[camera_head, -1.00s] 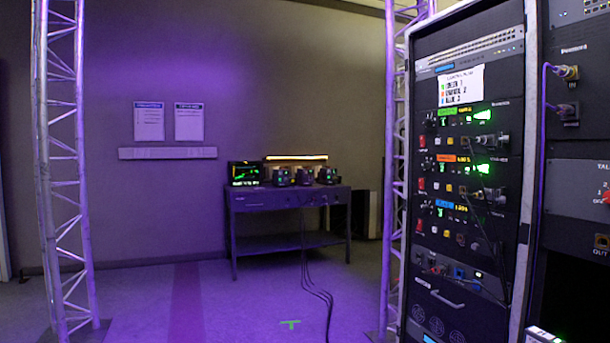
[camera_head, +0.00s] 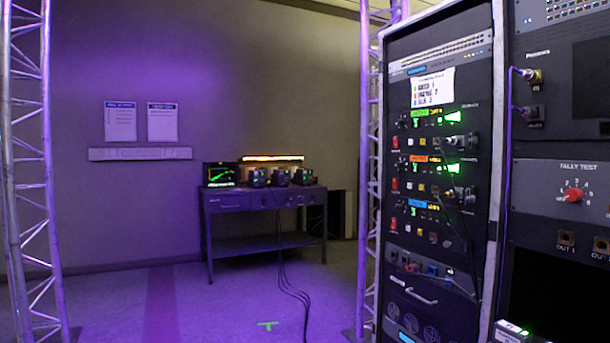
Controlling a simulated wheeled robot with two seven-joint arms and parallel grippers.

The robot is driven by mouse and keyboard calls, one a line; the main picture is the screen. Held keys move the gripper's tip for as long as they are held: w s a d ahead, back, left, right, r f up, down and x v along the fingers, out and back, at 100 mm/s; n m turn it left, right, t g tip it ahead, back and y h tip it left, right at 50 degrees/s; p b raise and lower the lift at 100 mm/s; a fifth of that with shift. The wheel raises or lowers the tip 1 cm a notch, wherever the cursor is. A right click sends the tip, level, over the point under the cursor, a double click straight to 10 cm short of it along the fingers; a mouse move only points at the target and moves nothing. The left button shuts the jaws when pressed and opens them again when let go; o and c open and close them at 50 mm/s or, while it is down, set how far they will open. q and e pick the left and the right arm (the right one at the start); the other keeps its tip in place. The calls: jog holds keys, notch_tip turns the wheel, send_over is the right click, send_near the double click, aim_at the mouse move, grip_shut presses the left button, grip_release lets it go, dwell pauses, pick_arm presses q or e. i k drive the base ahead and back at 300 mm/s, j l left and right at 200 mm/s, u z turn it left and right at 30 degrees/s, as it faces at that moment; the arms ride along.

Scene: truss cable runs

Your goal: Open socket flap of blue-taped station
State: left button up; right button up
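The equipment rack (camera_head: 440,180) stands on the right in the head view. It has several stacked stations marked with coloured tape: green (camera_head: 418,122) on top, orange (camera_head: 418,159) in the middle, and blue (camera_head: 418,204) below. The blue-taped station's panel has a red switch (camera_head: 393,223) at its left and small sockets beside it. Whether any socket flap there is open or shut is too small to tell. A cable hangs in front of the panels on the right. Neither of my grippers shows in this view.
A dark table (camera_head: 265,197) with a monitor and several devices stands at the back wall, with cables running to the floor. Truss towers stand at left (camera_head: 35,180) and beside the rack (camera_head: 368,180). The purple-lit floor (camera_head: 220,305) between is open. A tally test panel (camera_head: 570,192) is at right.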

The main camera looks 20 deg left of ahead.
aim_at(452, 244)
jog(key=z, duration=0.8)
jog(key=i+j+z, duration=0.15)
jog(key=j+z, duration=0.2)
jog(key=i+j+z, duration=0.15)
jog(key=j+z, duration=0.5)
jog(key=j, duration=0.15)
